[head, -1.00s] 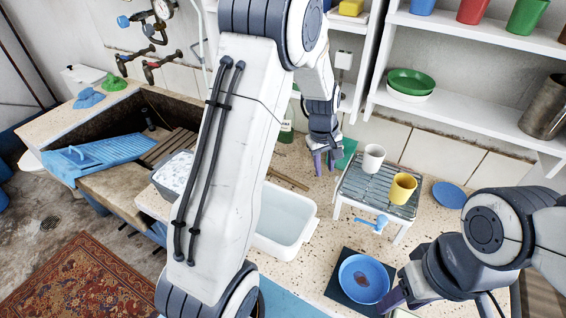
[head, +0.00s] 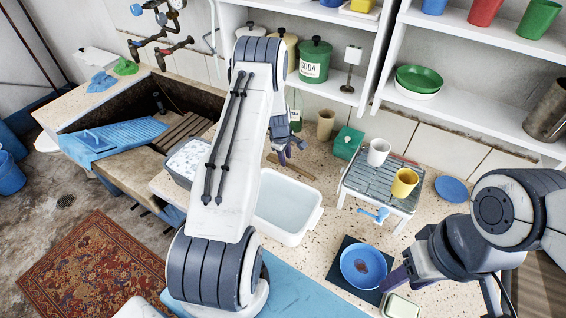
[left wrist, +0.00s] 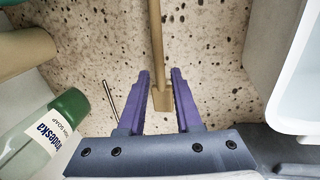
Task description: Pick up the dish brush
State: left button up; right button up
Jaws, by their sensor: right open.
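A long light-wood handle (head: 292,168), which looks like the dish brush, lies on the speckled counter behind the white basin; I cannot make out bristles. My left gripper (head: 286,157) is close above it, fingers pointing down. In the left wrist view the wooden handle (left wrist: 156,45) runs up from between the two purple fingers (left wrist: 160,73). They are apart, with gaps on both sides of the wood, so the gripper is open and holds nothing. My right gripper (head: 388,284) is open at the lower right, beside a blue bowl (head: 362,262).
The white basin (head: 287,237) stands close in front of the handle. A soap bottle (left wrist: 38,135) and a beige cup (left wrist: 25,52) are left of my left fingers. A green box (head: 347,143) and a rack (head: 378,186) with two mugs stand to the right.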

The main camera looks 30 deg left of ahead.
aim_at(288, 164)
pick_arm(q)
jog(key=shift+w+d+f+p, duration=0.1)
jog(key=shift+w+f+p, duration=0.1)
jog(key=shift+f, duration=0.45)
jog(key=shift+w+d+f+p, duration=0.1)
jog(key=shift+f+p, duration=0.15)
jog(key=shift+f, duration=0.35)
jog(key=shift+w+f+p, duration=0.15)
jog(key=shift+f+p, duration=0.05)
jog(key=shift+f, duration=0.45)
grip_shut()
jog(key=shift+r, duration=0.15)
notch_tip(288, 164, up, 10)
jog(key=b, duration=0.3)
